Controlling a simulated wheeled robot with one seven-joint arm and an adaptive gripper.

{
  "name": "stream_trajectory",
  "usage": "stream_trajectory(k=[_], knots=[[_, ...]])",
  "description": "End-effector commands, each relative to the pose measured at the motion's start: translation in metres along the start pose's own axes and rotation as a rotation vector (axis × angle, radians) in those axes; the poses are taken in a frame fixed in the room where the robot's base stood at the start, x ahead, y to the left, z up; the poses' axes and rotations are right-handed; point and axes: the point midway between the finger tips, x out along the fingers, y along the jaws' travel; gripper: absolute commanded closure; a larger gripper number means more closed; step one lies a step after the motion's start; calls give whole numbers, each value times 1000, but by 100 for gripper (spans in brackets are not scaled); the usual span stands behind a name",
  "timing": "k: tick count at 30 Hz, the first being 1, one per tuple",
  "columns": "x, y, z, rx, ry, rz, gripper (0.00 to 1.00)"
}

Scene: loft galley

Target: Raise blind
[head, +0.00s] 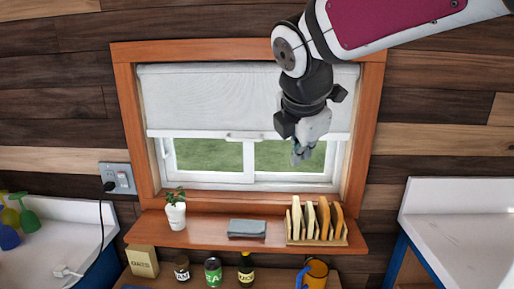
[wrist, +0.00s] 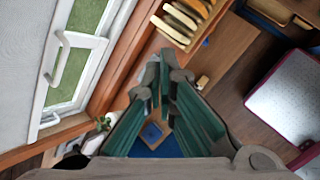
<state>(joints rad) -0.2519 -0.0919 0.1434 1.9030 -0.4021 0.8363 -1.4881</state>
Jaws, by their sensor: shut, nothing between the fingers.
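The pale roller blind (head: 205,100) hangs over the upper part of the window, its bottom edge roughly midway down the opening. A small white pull handle (head: 243,136) sits at the middle of that edge. In the wrist view the blind (wrist: 22,50) fills the left side, with a white handle (wrist: 57,60) beside it. My gripper (head: 300,157) points down in front of the right part of the window, to the right of the pull handle and apart from it. In the wrist view my gripper (wrist: 160,80) is shut and empty, with the blind off to its left.
The wooden sill shelf (head: 200,233) below holds a potted plant (head: 175,213), a folded grey cloth (head: 247,228) and a rack with bread slices (head: 318,220). Jars, a bottle and an orange mug (head: 315,273) stand lower. White counters (head: 465,235) flank both sides.

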Motion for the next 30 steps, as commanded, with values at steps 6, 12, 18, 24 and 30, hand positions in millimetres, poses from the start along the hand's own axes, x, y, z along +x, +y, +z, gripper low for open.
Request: stream_trajectory(k=[6,12,18,24,30], knots=[[35,77,-40,-577,-11,56,100],[54,117,-69,-912,-30,94,100],[63,127,-76,-1007,-38,103,100],[88,128,-77,-1004,-36,100,100],[127,132,-78,-1003,-35,100,100]])
